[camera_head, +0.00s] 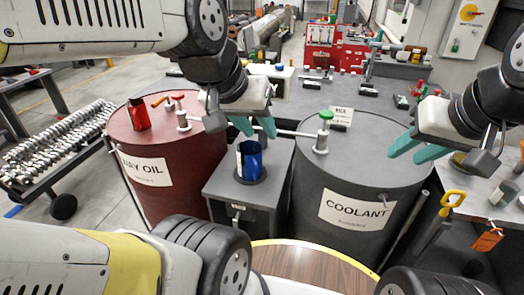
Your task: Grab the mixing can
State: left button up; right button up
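The mixing can appears to be the blue metallic can (252,163). It stands upright on a grey stand (225,186) between the two barrels. My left gripper (254,130) has its teal fingers apart and empty, and they show just above the can's rim in the picture. Whether they touch the can, I cannot tell. My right gripper (415,150) is open and empty over the right part of the grey coolant barrel (315,185), away from the can.
The red way oil barrel (185,165) stands left of the stand, with a red bottle (138,114) on top. Green-topped (325,117) and red-topped (178,97) fittings rise from the barrels. A round wooden table (310,265) is in front. A yellow-handled tool (452,203) is at right.

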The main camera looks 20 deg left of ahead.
aim_at(249, 152)
jog(key=i+l, duration=0.35)
jog(key=u, duration=0.45)
jog(key=i+l+u, duration=0.1)
jog(key=u, duration=0.75)
jog(key=l+u, duration=0.15)
jog(key=u, duration=0.3)
jog(key=i+l, duration=0.05)
